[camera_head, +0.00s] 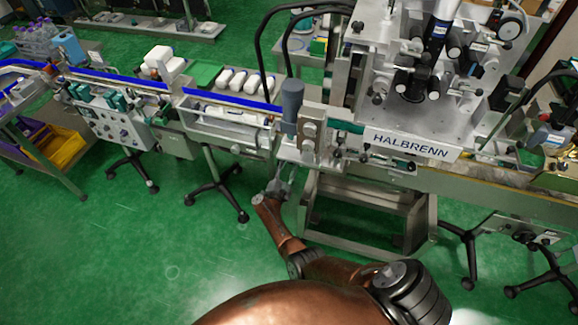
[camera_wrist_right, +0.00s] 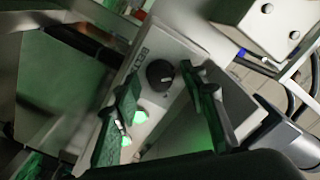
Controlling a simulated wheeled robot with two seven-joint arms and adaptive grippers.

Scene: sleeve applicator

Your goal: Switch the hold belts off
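A light grey control panel (camera_wrist_right: 177,51) fills the middle of the right wrist view. It carries a round black knob (camera_wrist_right: 160,75) with a pale mark and two green-lit buttons, one (camera_wrist_right: 140,117) near the knob and one (camera_wrist_right: 125,140) lower. In the head view the right gripper (camera_head: 279,184) is small, below the machine's left end. My left gripper is not in view.
The labelling machine (camera_head: 415,145) stands above and right of my gripper. Metal stand legs (camera_head: 308,215) are close to my right arm. Green floor (camera_head: 110,250) is open at lower left.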

